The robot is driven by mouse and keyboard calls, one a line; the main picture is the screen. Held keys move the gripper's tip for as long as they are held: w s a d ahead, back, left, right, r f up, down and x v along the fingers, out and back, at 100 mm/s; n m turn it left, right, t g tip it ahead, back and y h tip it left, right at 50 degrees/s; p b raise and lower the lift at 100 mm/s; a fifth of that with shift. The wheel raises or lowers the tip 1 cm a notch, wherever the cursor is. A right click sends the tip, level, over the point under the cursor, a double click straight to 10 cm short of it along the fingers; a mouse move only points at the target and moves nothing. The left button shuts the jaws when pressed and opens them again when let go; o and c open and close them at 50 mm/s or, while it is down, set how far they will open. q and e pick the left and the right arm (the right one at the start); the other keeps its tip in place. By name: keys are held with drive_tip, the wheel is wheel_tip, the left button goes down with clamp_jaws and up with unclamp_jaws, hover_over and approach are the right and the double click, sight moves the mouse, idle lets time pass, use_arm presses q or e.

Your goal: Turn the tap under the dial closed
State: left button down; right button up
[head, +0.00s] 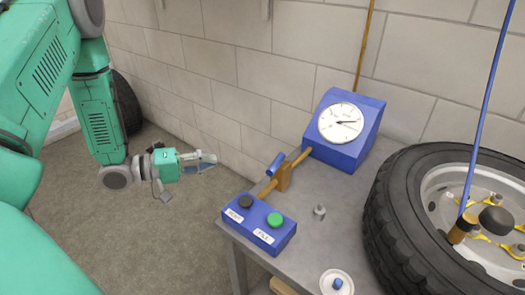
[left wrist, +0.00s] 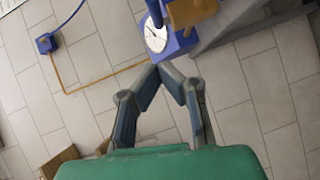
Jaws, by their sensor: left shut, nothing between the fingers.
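The dial (head: 340,123) is a white round gauge on a blue sloped box at the back of the grey bench. The tap (head: 284,178) is a brass body on the brass pipe in front of the dial box, with a blue lever (head: 276,163) that looks roughly in line with the pipe. My left gripper (head: 213,158) is shut and empty, left of the tap and apart from it, beyond the bench edge. In the left wrist view its fingertips (left wrist: 166,68) meet just below the dial (left wrist: 156,34); the tap's brass part (left wrist: 190,11) is at the top. My right gripper is out of view.
A blue box (head: 259,233) with a black and a green button stands at the bench's front left corner. A large tyre (head: 400,220) fills the right. A small metal fitting (head: 319,211) and a white disc (head: 337,283) lie on the bench.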

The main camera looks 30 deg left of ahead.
sight(276, 166)
use_arm(q)
drive_tip(key=s+d+b+x, duration=0.1)
drive_tip(key=d+b+x, duration=0.1)
drive_tip(key=x, duration=1)
drive_tip(key=shift+s+f+b, duration=0.25)
drive_tip(key=shift+b, duration=0.15)
drive_tip(key=shift+d, duration=0.1)
drive_tip(key=shift+d, duration=0.2)
